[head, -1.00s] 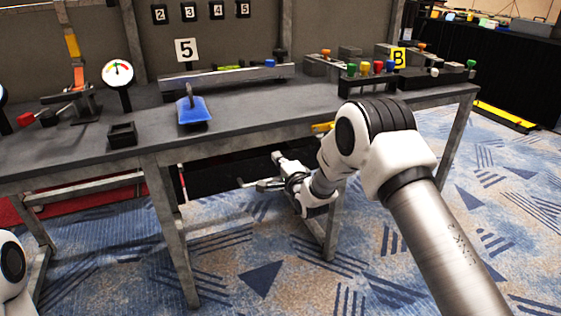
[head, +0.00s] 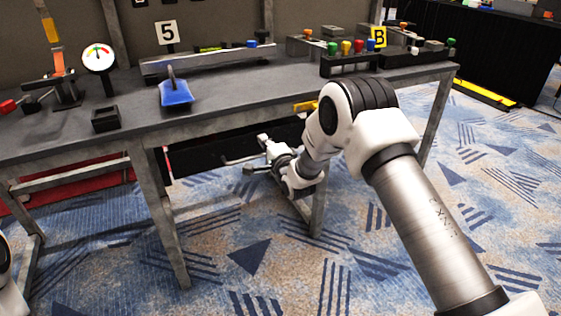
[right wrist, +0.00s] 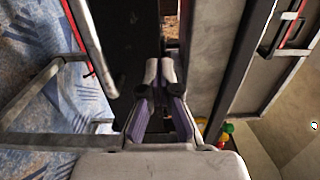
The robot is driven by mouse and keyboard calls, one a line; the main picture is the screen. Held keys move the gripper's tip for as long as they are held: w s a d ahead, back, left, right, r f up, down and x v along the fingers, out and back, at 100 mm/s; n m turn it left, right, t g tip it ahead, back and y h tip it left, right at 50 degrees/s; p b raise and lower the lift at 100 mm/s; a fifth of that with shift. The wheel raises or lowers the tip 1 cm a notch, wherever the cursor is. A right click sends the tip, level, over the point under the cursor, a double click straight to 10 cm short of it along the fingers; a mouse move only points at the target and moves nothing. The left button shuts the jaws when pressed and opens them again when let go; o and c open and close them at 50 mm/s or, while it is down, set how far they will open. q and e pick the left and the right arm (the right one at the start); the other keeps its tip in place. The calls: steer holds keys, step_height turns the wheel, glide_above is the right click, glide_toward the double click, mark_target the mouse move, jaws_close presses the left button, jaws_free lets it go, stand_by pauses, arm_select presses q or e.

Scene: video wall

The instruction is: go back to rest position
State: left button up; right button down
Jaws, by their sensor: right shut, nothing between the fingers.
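My right gripper (head: 258,153) is below the front edge of the grey workbench (head: 228,110), in front of the dark space under its top. In the right wrist view its two fingertips (right wrist: 160,72) are together, with nothing between them. My right arm crosses the right half of the head view, bent at the elbow. My left gripper is out of view; only a white piece of my left arm shows at the lower left edge.
Bench legs (head: 163,220) stand close to my right forearm. The patterned carpet (head: 250,255) in front is clear.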

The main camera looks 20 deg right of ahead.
steer(key=s+p, duration=0.3)
steer(key=s, duration=0.8)
steer(key=s+a+f+n+g, duration=0.15)
steer(key=s+f+g, duration=0.25)
steer(key=s+f, duration=0.55)
steer(key=s+a+f+n+g, duration=0.15)
steer(key=s+f+g, duration=0.25)
steer(key=s+f, duration=0.55)
steer(key=s+f+n+g, duration=0.45)
steer(key=s+n, duration=0.25)
steer(key=s, duration=0.5)
steer(key=s+f+n+g, duration=0.4)
steer(key=s+n+g, duration=0.25)
steer(key=s, duration=0.45)
arm_select(q)
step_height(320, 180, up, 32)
steer(key=p, duration=2.8)
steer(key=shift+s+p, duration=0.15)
steer(key=shift+p, duration=0.15)
arm_select(e)
step_height(320, 180, up, 30)
steer(key=t, duration=0.1)
steer(key=shift+f+n+h, duration=0.25)
steer(key=shift+n+h, duration=0.05)
steer(key=shift+n, duration=0.05)
